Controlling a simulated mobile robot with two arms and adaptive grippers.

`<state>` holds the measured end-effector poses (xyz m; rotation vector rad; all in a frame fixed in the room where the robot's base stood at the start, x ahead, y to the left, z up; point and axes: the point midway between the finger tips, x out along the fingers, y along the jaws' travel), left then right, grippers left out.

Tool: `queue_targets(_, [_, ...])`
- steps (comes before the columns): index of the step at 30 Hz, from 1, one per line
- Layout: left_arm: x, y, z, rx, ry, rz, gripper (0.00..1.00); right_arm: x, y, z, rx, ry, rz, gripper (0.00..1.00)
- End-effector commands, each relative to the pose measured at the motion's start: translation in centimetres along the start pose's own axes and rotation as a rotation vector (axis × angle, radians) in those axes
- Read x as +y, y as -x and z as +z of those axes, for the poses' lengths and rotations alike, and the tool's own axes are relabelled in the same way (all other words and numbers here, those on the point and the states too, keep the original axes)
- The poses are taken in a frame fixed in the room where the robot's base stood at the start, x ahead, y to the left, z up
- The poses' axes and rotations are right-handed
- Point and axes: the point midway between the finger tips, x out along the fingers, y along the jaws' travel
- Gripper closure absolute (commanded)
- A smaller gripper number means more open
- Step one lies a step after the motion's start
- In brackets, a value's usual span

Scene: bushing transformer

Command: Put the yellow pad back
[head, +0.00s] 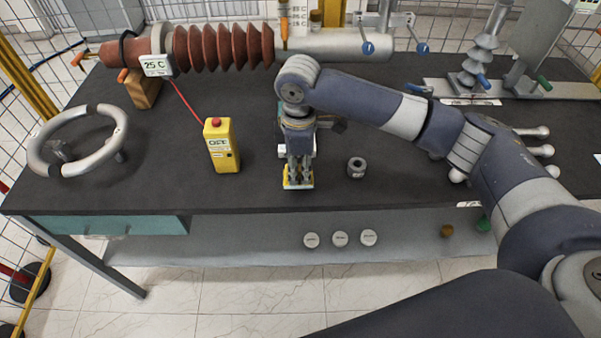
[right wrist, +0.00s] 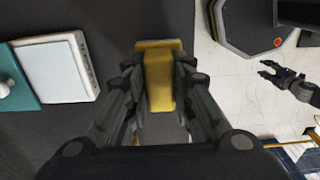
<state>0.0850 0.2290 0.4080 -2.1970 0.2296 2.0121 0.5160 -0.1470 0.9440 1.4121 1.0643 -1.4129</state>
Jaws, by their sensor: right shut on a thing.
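The yellow pad (right wrist: 158,78) is a small yellow block between the fingers of my right gripper in the right wrist view. My right gripper (head: 298,184) is shut on it and points down over the front part of the dark table. In the head view only small yellow bits of the pad show around the fingertips. I cannot tell whether the pad touches the table. In the right wrist view my left gripper (right wrist: 265,69) shows at the right, over the floor, with its fingers apart and empty. It is not in the head view.
A yellow control box (head: 222,147) stands left of my right gripper, and a metal nut (head: 356,167) lies to its right. A white and teal device (right wrist: 62,68) sits nearby, mostly hidden by my arm in the head view. A ribbed brown bushing (head: 222,48) lies behind.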

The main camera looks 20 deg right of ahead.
Motion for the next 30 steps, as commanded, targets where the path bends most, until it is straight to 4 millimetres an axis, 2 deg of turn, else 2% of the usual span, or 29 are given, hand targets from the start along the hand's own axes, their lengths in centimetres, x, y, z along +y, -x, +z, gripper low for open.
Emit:
queue_targets(5, [-0.6, 0.3, -0.5, 0.008, 0.002, -0.007, 0.60, 0.4, -0.6, 0.3, 0.001, 0.000, -0.001, 1.00])
queue_targets(12, [-0.8, 1.0, -0.6, 0.008, 0.004, -0.009, 0.60, 0.3, -3.4, 0.3, 0.000, 0.001, 0.001, 1.00])
queue_targets(22, [-0.8, 1.1, -0.5, 0.007, 0.003, -0.009, 0.60, 0.3, -3.8, 0.3, 0.001, 0.001, 0.001, 1.00])
queue_targets(23, [-0.8, 1.1, -0.5, 0.006, 0.003, -0.009, 0.60, 0.3, -3.9, 0.3, 0.001, 0.001, 0.001, 0.75])
queue_targets(25, [-0.8, 1.0, -0.4, 0.006, 0.003, -0.009, 0.60, 0.3, -3.9, 0.3, 0.001, 0.001, 0.001, 0.59])
queue_targets(30, [-0.7, 1.0, -0.3, 0.003, 0.002, -0.008, 0.60, 0.3, -3.9, 0.3, 0.000, 0.001, 0.001, 0.57])
